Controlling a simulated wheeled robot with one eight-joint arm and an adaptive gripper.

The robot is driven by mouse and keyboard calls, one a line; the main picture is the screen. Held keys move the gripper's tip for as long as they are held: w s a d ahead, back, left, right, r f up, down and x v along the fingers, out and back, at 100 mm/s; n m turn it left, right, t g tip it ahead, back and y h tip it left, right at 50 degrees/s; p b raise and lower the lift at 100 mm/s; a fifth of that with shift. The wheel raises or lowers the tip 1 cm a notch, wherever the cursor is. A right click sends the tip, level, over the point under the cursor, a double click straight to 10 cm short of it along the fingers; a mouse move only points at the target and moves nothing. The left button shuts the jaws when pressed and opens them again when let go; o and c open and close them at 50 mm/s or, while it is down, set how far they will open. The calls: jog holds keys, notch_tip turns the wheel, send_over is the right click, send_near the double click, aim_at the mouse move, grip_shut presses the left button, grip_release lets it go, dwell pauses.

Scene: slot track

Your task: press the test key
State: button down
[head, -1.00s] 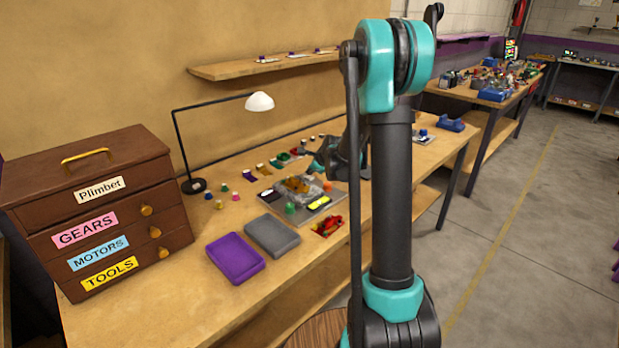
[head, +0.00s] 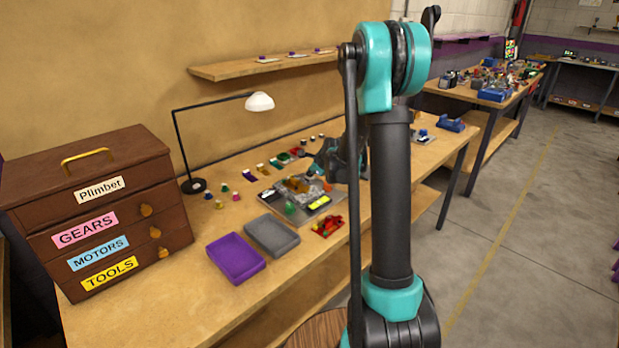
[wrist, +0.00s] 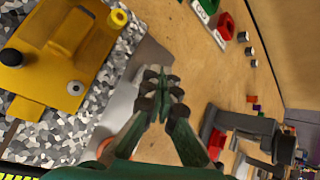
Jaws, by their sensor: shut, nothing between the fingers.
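On the bench, a grey board (head: 268,205) carries a yellow-orange device (head: 297,185), a green dome (head: 290,208), an orange piece (head: 327,187) and a bright yellow strip (head: 319,202). I cannot tell which part is the test key. The wrist view shows the yellow device (wrist: 62,50) on a speckled grey surface (wrist: 112,75), with a black knob (wrist: 11,57) and a grey round disc (wrist: 75,88). My gripper (wrist: 165,85) is shut and empty, to the right of the yellow device. An orange piece (wrist: 125,146) is partly hidden behind it.
A purple tray (head: 236,258) and a grey tray (head: 272,235) lie left of the board. A red item (head: 328,226) sits at the front. A lamp (head: 259,101) and drawer chest (head: 100,215) stand further left. A dark machine (wrist: 240,122) stands right of my gripper in the wrist view.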

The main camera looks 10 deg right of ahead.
aim_at(310, 178)
jog(key=shift+r, duration=0.85)
jog(key=shift+r, duration=0.1)
jog(key=shift+r, duration=2.4)
jog(key=s+n, duration=0.3)
jog(key=s, duration=0.3)
jog(key=s+f+n+g, duration=0.1)
jog(key=s+n, duration=0.3)
jog(key=s, duration=0.2)
jog(key=s+d+f+n+g+h, duration=0.1)
jog(key=s+n, duration=0.2)
jog(key=s, duration=0.4)
jog(key=shift+n, duration=0.4)
jog(key=s+d+f+n+g+h, duration=0.1)
jog(key=s+f+n, duration=0.2)
jog(key=s+n, duration=0.3)
jog(key=s+d+f+n+g, duration=0.1)
jog(key=s+f+n, duration=0.3)
jog(key=s, duration=1.2)
jog(key=d+n, duration=0.1)
jog(key=n, duration=0.1)
jog(key=shift+n+g+h, duration=0.3)
jog(key=shift+h, duration=0.1)
